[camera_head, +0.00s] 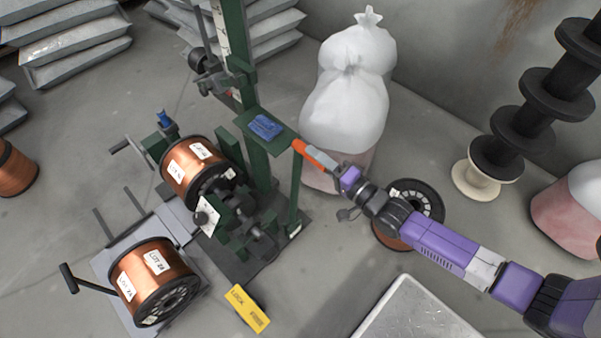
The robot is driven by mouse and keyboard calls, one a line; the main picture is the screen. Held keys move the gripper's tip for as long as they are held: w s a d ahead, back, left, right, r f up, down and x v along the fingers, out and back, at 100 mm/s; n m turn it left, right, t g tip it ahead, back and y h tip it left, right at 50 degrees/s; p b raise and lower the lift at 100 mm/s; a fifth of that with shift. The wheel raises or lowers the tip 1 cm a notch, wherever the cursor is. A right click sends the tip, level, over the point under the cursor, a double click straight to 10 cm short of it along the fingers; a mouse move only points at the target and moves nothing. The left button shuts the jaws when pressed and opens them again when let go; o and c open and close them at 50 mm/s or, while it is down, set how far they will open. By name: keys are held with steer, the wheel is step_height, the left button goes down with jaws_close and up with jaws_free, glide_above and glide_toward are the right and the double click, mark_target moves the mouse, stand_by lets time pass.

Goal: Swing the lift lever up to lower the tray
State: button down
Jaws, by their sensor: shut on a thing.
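The lift lever appears to be the dark bar with a black grip (69,278) that sticks out left of the lower copper spool (150,279). It lies nearly level. The grey tray (180,218) is beneath and behind this spool, beside the green machine (258,160). My gripper (330,166) is right of the machine's post, far from this lever.
A blue item (265,127) lies on the green shelf. An upper spool (195,170) is mounted in the machine, with another crank handle (118,146) at its left. White sacks (345,105) stand behind my gripper. A yellow sign (247,307) lies in front.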

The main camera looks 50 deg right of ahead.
steer(key=shift+s+d+f+m, duration=0.1)
steer(key=shift+d+m, duration=0.2)
steer(key=shift+d, duration=1.05)
steer(key=shift+d, duration=0.1)
steer(key=c, duration=1.1)
jaws_free()
steer(key=shift+f, duration=0.1)
steer(key=shift+s, duration=0.1)
steer(key=s+p, duration=0.1)
steer(key=s, duration=0.6)
steer(key=shift+s, duration=0.3)
